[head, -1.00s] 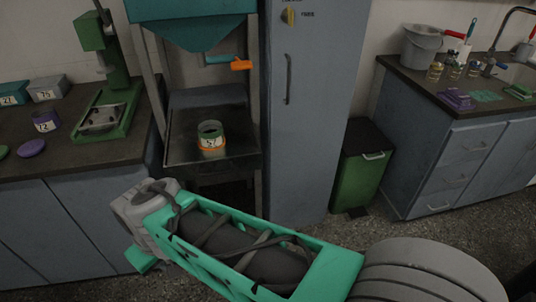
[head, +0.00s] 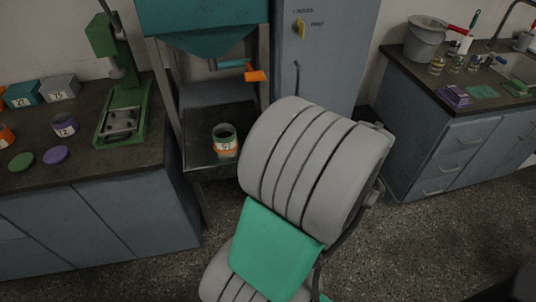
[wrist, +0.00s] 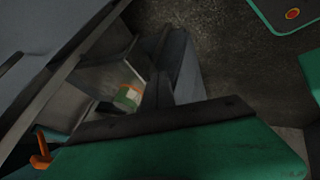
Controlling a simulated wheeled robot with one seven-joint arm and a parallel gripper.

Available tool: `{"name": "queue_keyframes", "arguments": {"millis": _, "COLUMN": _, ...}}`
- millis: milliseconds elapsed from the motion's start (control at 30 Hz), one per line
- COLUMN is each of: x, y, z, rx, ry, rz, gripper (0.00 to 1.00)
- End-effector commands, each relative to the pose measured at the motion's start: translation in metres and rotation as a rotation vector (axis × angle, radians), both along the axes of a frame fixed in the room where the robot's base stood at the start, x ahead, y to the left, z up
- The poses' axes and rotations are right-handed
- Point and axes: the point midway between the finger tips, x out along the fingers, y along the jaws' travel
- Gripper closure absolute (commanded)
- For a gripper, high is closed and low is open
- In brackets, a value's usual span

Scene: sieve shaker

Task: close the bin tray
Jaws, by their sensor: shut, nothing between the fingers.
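The bin tray, a dark shallow tray (head: 196,160), sits low between the legs of the frame under the teal hopper (head: 205,22). A jar (head: 226,141) with an orange band and a number label stands on it. My grey and green arm hides the tray's right side in the head view, and my gripper is out of sight there. In the wrist view the jar (wrist: 129,95) shows beyond the dark front edge of my gripper (wrist: 165,120), which is shut and empty. I cannot tell how near my gripper is to the tray.
An orange-gripped crank (head: 254,75) hangs below the hopper. The left counter (head: 75,150) holds a green press (head: 122,100), tubs and lids. A tall grey-blue cabinet (head: 335,60) stands right of the frame. The right counter (head: 440,95) has a bucket (head: 425,42). Speckled floor (head: 420,240) lies open in front.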

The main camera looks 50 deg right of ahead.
Motion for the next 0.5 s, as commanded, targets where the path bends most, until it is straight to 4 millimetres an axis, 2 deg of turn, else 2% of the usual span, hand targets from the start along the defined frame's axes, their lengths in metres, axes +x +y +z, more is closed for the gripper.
{"name": "queue_keyframes", "arguments": {"millis": 67, "x": -0.006, "y": -0.006, "z": 0.002, "rx": -0.018, "ry": -0.018, "rz": 0.007, "gripper": 1.00}}
{"name": "queue_keyframes", "arguments": {"millis": 167, "x": -0.001, "y": -0.006, "z": -0.006, "rx": -0.022, "ry": -0.022, "rz": 0.015, "gripper": 1.00}}
{"name": "queue_keyframes", "arguments": {"millis": 500, "x": 0.041, "y": -0.001, "z": -0.061, "rx": -0.019, "ry": -0.018, "rz": 0.018, "gripper": 1.00}}
